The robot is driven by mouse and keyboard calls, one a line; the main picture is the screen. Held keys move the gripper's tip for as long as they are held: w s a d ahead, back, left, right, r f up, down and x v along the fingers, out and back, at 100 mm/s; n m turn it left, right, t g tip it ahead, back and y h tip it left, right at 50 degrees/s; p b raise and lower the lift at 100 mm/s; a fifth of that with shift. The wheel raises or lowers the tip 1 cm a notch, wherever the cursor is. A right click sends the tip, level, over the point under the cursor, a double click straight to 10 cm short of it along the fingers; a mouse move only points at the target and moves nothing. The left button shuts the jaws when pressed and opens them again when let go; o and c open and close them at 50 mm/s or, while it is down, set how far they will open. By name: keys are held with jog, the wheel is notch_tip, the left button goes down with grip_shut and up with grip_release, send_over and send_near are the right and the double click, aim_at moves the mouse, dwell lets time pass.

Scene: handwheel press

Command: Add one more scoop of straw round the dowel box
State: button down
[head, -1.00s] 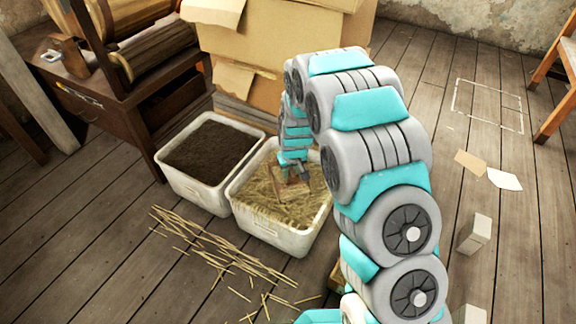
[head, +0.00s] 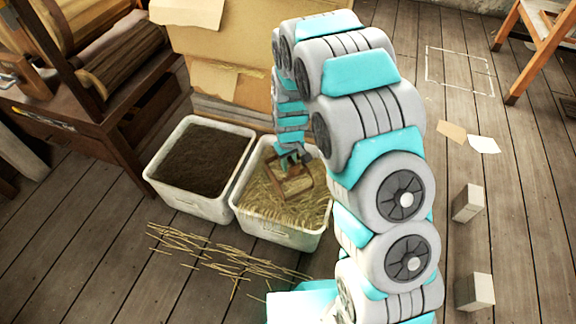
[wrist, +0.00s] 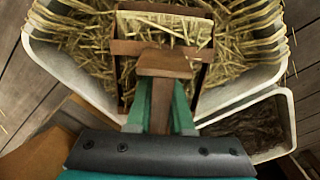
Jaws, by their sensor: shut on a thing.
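My gripper (head: 293,158) is shut on the handle of a brown wooden scoop (head: 294,184). The scoop is in or just over the white bin of straw (head: 275,233); I cannot tell how deep it sits. In the wrist view the teal fingertips (wrist: 160,100) clasp the scoop's handle (wrist: 165,63). Its boxy wooden frame lies beyond, with straw strands (wrist: 170,27) in and around it. The straw (head: 262,190) fills much of the bin. I cannot make out a dowel box in either view.
A white bin of dark soil (head: 205,155) stands left of the straw bin. Loose straw (head: 215,250) lies on the plank floor in front. Cardboard boxes (head: 225,60) stand behind. A wooden bench (head: 80,130) is at left, with pale blocks (head: 468,203) on the right.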

jog(key=shift+w+r+p, duration=0.1)
jog(key=shift+r+p, duration=0.95)
jog(key=shift+r, duration=2.5)
